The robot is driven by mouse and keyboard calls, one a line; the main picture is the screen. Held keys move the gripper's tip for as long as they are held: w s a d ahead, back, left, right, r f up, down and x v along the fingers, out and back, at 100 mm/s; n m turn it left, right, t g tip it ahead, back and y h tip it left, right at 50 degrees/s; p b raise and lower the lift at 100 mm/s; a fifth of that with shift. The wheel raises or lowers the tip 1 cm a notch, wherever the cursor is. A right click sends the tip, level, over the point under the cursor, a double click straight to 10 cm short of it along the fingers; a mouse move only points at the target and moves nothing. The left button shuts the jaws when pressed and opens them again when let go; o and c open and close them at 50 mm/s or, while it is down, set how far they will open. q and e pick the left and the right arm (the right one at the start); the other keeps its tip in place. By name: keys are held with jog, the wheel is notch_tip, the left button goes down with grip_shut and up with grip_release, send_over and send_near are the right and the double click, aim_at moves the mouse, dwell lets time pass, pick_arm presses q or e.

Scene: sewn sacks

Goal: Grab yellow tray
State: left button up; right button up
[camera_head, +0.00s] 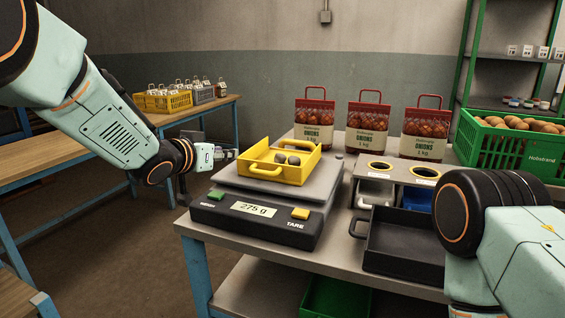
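The yellow tray (300,172) sits on the grey platform of a weighing scale (270,208) on the table. The scale display reads 275 g. My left gripper (230,154) is just left of the tray, at about its height, apart from the front handle. It is seen small and from the side, so its opening is unclear. My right arm enters at the lower right; its gripper is not visible.
A black tray (400,262) lies right of the scale, before a stand with yellow-ringed holes (390,172). Several onion sacks (368,124) stand behind. A green crate of potatoes (505,148) is at the right.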

pick_arm(q)
jog(key=shift+w+d+f, duration=0.15)
jog(key=shift+w+d, duration=0.65)
jog(key=shift+w, duration=0.2)
jog(key=x, duration=0.4)
jog(key=shift+a+f+b, duration=0.2)
jog(key=shift+a+b, duration=0.1)
jog(key=shift+a, duration=0.1)
jog(key=shift+d+r, duration=0.15)
jog(key=shift+d, duration=0.15)
jog(key=shift+w+d, duration=0.2)
jog(key=x, duration=0.3)
jog(key=shift+w, duration=0.15)
jog(key=shift+w+d+f, duration=0.1)
jog(key=shift+w+f, duration=0.15)
jog(key=shift+w, duration=0.1)
jog(key=shift+w+d, duration=0.1)
jog(key=shift+d, duration=0.1)
jog(key=shift+w, duration=0.1)
